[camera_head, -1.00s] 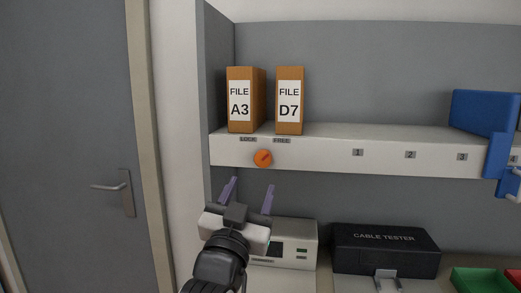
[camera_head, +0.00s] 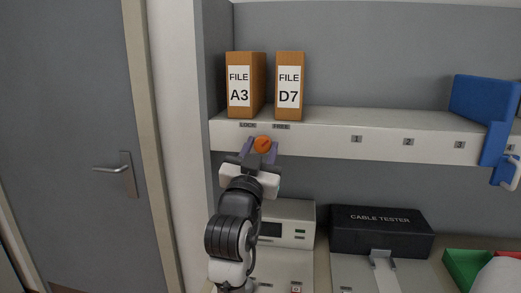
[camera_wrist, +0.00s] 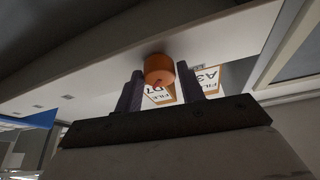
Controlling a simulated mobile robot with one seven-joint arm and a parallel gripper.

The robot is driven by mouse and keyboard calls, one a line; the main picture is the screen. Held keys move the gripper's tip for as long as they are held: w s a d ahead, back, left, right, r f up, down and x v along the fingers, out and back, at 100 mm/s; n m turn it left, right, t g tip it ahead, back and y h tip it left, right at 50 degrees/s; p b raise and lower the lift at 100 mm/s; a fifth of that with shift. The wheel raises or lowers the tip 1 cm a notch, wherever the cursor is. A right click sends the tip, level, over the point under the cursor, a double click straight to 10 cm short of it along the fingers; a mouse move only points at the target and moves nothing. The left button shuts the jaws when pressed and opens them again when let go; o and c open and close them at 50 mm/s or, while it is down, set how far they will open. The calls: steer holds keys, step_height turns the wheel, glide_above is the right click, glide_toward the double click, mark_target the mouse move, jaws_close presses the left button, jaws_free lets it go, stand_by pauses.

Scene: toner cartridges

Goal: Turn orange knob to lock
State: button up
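The orange knob (camera_head: 263,144) sits on the front edge of the white shelf, below the LOCK label (camera_head: 247,126) and the FREE label (camera_head: 281,127). Its pointer mark is too small to read clearly now. My gripper (camera_head: 262,149) is raised in front of the knob, with one purple finger on each side of it. In the wrist view, the knob (camera_wrist: 159,69) shows between and just beyond the two fingertips (camera_wrist: 160,76), with gaps visible on both sides. The fingers are apart and do not appear to grip it.
File boxes A3 (camera_head: 239,87) and D7 (camera_head: 289,87) stand on the shelf (camera_head: 320,136) above the knob. A blue object (camera_head: 487,100) is at the shelf's right. Below are a white device (camera_head: 296,222) and a black cable tester (camera_head: 380,231). A door (camera_head: 75,130) is left.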

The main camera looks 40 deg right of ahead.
steer(key=c, duration=0.6)
steer(key=shift+o, duration=0.2)
steer(key=shift+n+t, duration=0.4)
steer(key=shift+n, duration=0.3)
steer(key=n+t+y, duration=0.1)
steer(key=n, duration=0.3)
steer(key=shift+s+d+t+y+p, duration=0.15)
steer(key=shift+t+y+p, duration=0.2)
steer(key=shift+t+y, duration=0.05)
steer(key=n+y, duration=0.1)
steer(key=n, duration=0.2)
steer(key=n+t+y, duration=0.1)
steer(key=n, duration=0.1)
steer(key=shift+s+n+t, duration=0.1)
steer(key=shift+n+t, duration=0.2)
steer(key=shift+n, duration=0.1)
steer(key=n+y, duration=0.2)
steer(key=n, duration=0.1)
steer(key=n+y+b, duration=0.1)
steer(key=n, duration=0.3)
steer(key=shift+d+t+y, duration=0.1)
steer(key=shift+t+y, duration=0.3)
steer(key=n+y, duration=0.1)
steer(key=n, duration=0.1)
steer(key=n+y, duration=0.1)
steer(key=n, duration=0.2)
steer(key=shift+r+n+g+b, duration=0.15)
steer(key=shift+n+g+b, duration=0.15)
steer(key=shift+g, duration=0.1)
